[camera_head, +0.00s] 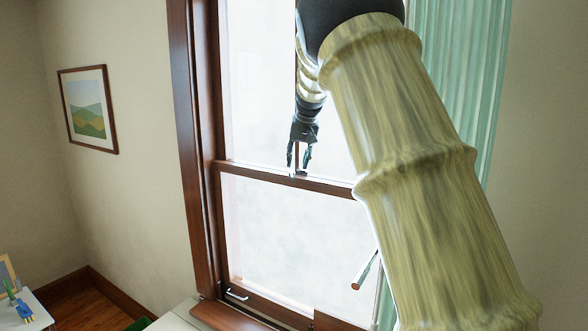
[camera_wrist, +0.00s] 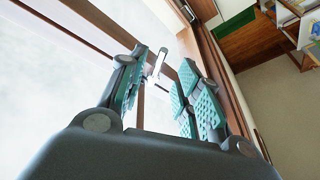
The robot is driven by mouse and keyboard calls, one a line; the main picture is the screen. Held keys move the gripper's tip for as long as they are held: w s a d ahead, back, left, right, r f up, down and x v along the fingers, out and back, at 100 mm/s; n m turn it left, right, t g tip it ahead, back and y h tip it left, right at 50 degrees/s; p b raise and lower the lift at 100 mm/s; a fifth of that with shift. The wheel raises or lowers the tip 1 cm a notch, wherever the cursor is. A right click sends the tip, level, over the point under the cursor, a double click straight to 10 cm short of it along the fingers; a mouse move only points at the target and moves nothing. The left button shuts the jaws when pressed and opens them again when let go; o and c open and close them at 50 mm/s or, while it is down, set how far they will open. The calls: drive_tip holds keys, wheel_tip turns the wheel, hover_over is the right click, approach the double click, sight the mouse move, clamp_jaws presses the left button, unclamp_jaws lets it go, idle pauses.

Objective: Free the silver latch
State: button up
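The silver latch (camera_wrist: 159,62) is a small pale metal piece on the window's wooden meeting rail, seen between my fingertips in the wrist view. In the head view only a small bright bit of it (camera_head: 301,174) shows under my fingers. My gripper (camera_head: 299,164) points down at the rail. In the wrist view my gripper (camera_wrist: 164,60) has its two green-padded fingers apart, one on each side of the latch. The latch looks nearer the left finger; I cannot tell whether they touch.
The window's brown frame (camera_head: 204,120) stands to the left of my gripper, and a green curtain (camera_head: 480,80) hangs at right. A lower sash handle (camera_head: 236,295) is near the sill. A framed picture (camera_head: 88,108) hangs on the left wall.

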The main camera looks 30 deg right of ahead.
sight(293, 174)
wheel_tip(293, 174, up, 4)
drive_tip(key=p+x, duration=0.2)
drive_tip(key=x, duration=0.3)
drive_tip(key=p+x, duration=0.3)
drive_tip(key=x, duration=0.2)
drive_tip(key=shift+d+f, duration=0.25)
clamp_jaws()
